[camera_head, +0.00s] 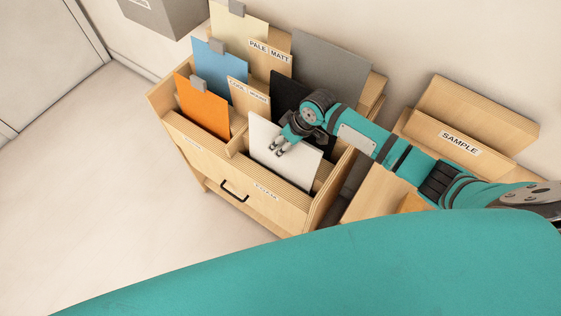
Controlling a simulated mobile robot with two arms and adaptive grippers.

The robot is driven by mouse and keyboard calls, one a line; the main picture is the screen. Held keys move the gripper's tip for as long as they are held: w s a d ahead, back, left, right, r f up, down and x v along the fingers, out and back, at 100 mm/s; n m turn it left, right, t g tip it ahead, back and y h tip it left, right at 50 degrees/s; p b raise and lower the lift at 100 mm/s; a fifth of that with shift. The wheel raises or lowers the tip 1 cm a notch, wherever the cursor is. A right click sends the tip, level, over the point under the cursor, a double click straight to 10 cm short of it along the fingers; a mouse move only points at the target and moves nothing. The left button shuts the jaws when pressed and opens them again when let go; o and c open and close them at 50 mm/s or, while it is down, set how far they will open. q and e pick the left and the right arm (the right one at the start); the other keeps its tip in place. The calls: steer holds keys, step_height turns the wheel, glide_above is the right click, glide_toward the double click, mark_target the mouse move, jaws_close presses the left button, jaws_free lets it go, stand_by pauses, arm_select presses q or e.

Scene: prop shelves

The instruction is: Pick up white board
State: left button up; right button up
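The white board (268,156) stands tilted back in the front right slot of the wooden rack (238,185). My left gripper is not in view.
An orange board (203,109) stands left of the white one. Blue (219,68), cream (236,28), black (289,92) and grey (327,68) boards stand behind. A wooden SAMPLE stand (483,118) is at right. Floor at left is clear.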

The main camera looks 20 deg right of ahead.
jaws_close()
steer(key=shift+r, duration=0.1)
stand_by(0.5)
